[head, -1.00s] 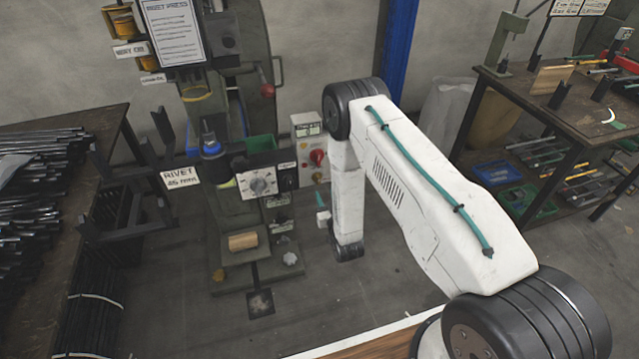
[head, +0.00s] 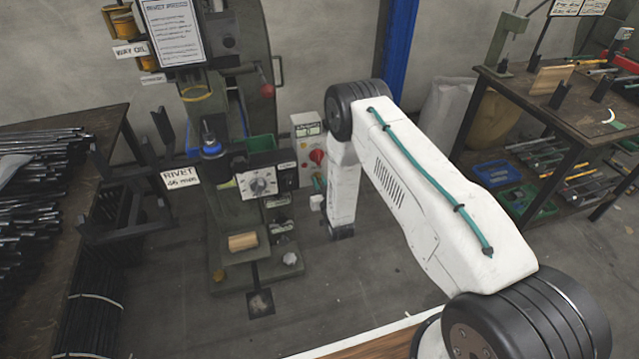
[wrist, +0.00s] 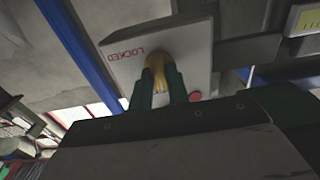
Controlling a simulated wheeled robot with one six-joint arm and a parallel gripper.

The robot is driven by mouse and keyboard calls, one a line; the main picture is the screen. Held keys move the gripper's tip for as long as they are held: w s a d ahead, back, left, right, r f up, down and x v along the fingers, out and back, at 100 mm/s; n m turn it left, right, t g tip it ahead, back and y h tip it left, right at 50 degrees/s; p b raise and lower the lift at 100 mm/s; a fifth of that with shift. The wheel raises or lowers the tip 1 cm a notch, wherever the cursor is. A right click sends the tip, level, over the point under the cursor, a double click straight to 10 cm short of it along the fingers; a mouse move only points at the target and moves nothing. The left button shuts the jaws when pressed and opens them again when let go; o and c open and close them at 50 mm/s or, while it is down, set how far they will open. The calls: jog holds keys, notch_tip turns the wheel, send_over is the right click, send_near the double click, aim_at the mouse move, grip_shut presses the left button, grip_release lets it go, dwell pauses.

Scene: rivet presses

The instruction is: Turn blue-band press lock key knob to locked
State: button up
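In the wrist view, a yellow key knob (wrist: 158,66) sits on a pale panel (wrist: 122,62) with red LOCKED lettering, which appears upside down. My gripper (wrist: 161,80) has its two green fingers apart, one on each side of the knob. Whether they touch it cannot be told. The fingers cover the knob's lower part. In the head view, the press has a blue band (head: 211,147) on its ram. My gripper (head: 317,192) is low beside the press's right side, partly hidden by my arm. The knob cannot be made out there.
A red button (wrist: 195,96) is close to my right finger. A bench (head: 540,100) stands right; rods (head: 40,195) lie left.

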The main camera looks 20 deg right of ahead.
grip_shut()
jog(key=shift+m, duration=0.4)
jog(key=m, duration=0.3)
jog(key=shift+m, duration=0.3)
jog(key=m, duration=0.4)
jog(key=shift+d+f+m, duration=0.1)
jog(key=shift+d+m, duration=0.05)
jog(key=shift+m, duration=0.15)
jog(key=m, duration=0.4)
jog(key=shift+m, duration=0.3)
jog(key=shift+f+m, duration=0.1)
jog(key=shift+m, duration=2.1)
jog(key=shift+d, duration=0.1)
